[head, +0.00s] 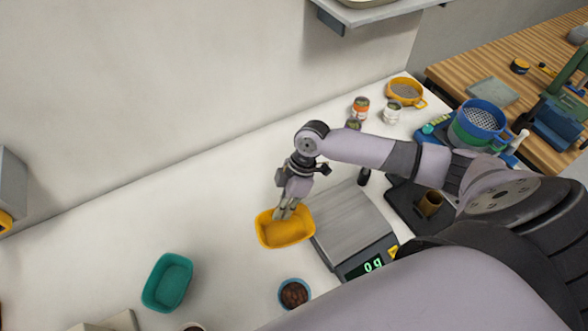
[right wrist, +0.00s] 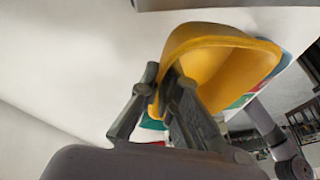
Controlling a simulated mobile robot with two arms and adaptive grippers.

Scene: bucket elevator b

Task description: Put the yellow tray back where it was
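The yellow tray (head: 270,231) is at the left side of the scale (head: 350,222) in the head view. It looks empty; I cannot tell whether it rests on the counter or hangs just above it. My right gripper (head: 285,213) reaches down to its upper right rim. In the right wrist view the two fingers (right wrist: 160,88) close on the wall of the tray (right wrist: 228,65), one on each side. My left gripper is not in view.
A teal tray (head: 168,282) and a blue bowl with brown contents (head: 294,294) stand on the white counter (head: 215,225). Jars (head: 360,107) and a yellow-rimmed sieve (head: 405,92) are at the back.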

